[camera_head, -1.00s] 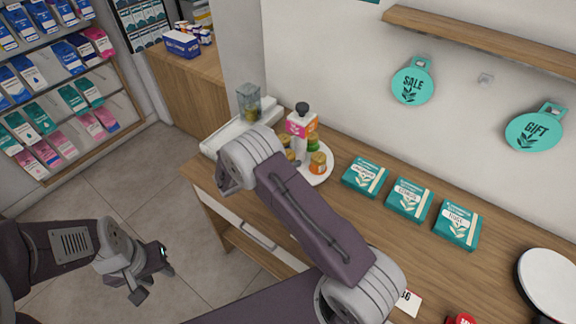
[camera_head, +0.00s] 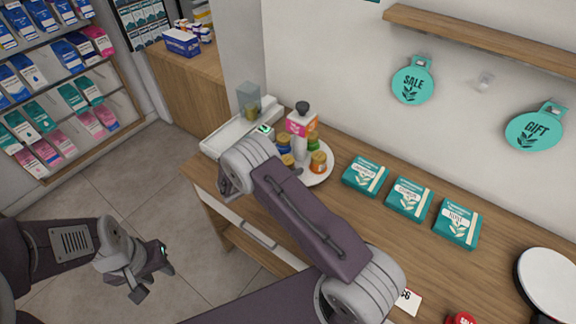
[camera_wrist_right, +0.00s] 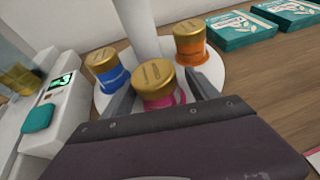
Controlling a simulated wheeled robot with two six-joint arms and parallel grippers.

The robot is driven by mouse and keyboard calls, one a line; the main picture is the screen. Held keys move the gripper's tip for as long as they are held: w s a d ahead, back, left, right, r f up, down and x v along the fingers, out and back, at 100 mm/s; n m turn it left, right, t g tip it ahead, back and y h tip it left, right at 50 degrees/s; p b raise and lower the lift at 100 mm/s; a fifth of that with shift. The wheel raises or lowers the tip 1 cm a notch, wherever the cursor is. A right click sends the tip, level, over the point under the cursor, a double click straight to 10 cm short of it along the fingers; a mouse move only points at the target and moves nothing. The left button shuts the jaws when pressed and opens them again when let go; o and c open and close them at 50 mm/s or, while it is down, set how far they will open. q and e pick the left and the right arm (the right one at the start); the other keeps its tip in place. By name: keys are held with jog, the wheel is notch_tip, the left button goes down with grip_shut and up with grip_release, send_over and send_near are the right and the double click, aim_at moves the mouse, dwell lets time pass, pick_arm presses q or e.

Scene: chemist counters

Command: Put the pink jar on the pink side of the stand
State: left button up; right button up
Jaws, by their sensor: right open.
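The pink jar (camera_wrist_right: 153,79) has a gold lid and stands on the stand's white round base, in front of its post. My right gripper (camera_wrist_right: 161,93) is open, with one finger on each side of this jar; whether they touch it is unclear. In the head view my right arm hides most of this gripper. The stand (camera_head: 320,176) carries a pink and orange sign (camera_head: 300,122). A blue jar (camera_wrist_right: 113,79), an orange jar (camera_wrist_right: 192,54) and a green jar (camera_head: 312,138) also stand on it. My left gripper (camera_head: 152,281) is open and empty above the floor.
A white device (camera_wrist_right: 56,108) with a lit display stands left of the stand. Several teal boxes (camera_head: 409,198) lie to the right on the wooden counter (camera_head: 375,228). A white round object (camera_head: 550,283) is at the far right. Wood between stand and boxes is bare.

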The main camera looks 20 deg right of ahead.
jog(key=b+v, duration=0.2)
jog(key=v, duration=0.9)
jog(key=s+d+r+m+g+y, duration=0.1)
jog(key=s+d+m+g+y, duration=0.1)
jog(key=s+m+y, duration=1)
jog(key=s+m+g, duration=0.1)
jog(key=s+m, duration=0.6)
jog(key=m, duration=0.3)
jog(key=shift+s+r+m+g+y, duration=0.3)
jog(key=shift+r+m+g+y, duration=0.1)
jog(key=shift+s, duration=0.1)
